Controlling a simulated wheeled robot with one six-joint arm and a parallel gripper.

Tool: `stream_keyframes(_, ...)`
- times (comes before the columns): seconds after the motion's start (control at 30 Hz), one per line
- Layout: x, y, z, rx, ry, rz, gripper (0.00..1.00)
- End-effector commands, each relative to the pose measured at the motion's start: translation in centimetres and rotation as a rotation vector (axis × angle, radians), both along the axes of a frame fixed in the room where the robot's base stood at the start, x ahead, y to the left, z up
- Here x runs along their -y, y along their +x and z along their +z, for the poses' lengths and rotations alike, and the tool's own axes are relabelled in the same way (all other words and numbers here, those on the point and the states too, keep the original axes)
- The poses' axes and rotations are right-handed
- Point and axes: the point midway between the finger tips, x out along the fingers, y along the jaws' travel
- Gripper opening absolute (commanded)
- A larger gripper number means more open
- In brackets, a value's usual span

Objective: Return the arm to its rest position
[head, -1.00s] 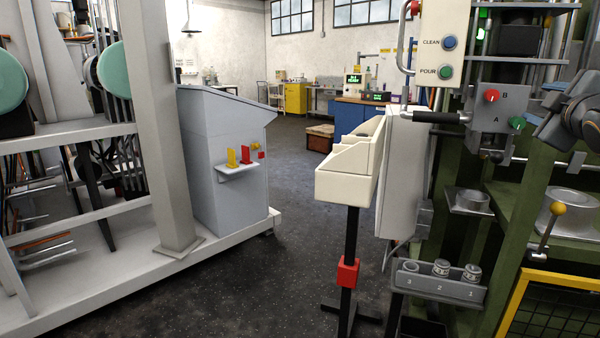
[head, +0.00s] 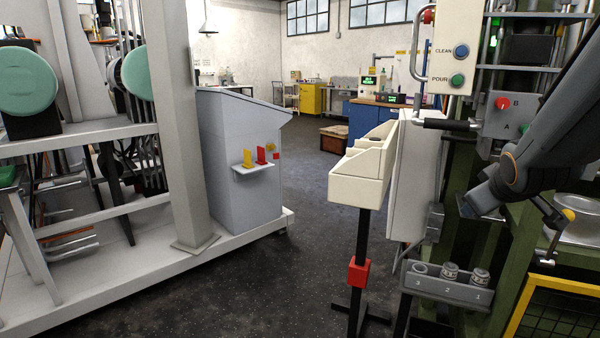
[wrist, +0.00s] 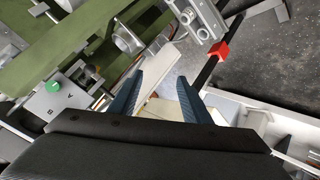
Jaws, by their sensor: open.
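My arm (head: 540,140) reaches in from the upper right edge in the head view, in front of the green machine. Its dark joint hangs above the rack and beside the yellow-knobbed lever. In the wrist view my gripper (wrist: 157,98) has its two blue-grey fingers spread apart. Nothing is held between them; a pale surface shows behind the gap. The fingertips are hard to make out in the head view.
A numbered rack (head: 447,288) holds metal cylinders at 2 and 1. A yellow-knobbed lever (head: 569,215) stands close to my arm. A cream bin (head: 357,190) on a black post, the control box (head: 505,128) and the grey console (head: 240,150) are nearby. Dark floor (head: 290,270) lies open.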

Motion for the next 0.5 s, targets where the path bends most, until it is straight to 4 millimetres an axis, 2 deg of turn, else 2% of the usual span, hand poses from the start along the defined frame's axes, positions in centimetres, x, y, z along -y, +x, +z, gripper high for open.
stream_keyframes(0.03, -2.8, -0.9, -2.1, -0.071, 0.07, -0.007, 0.44)
stream_keyframes(0.17, -9.1, -4.8, -7.3, -0.276, 0.24, -0.067, 0.44)
stream_keyframes(0.2, -11.0, -6.3, -8.6, -0.34, 0.284, -0.088, 0.44)
stream_keyframes(0.3, -15.2, -10.4, -11.1, -0.498, 0.37, -0.146, 0.44)
stream_keyframes(0.4, -18.3, -14.1, -12.6, -0.631, 0.423, -0.197, 0.44)
stream_keyframes(0.5, -20.3, -16.9, -13.3, -0.724, 0.452, -0.239, 0.44)
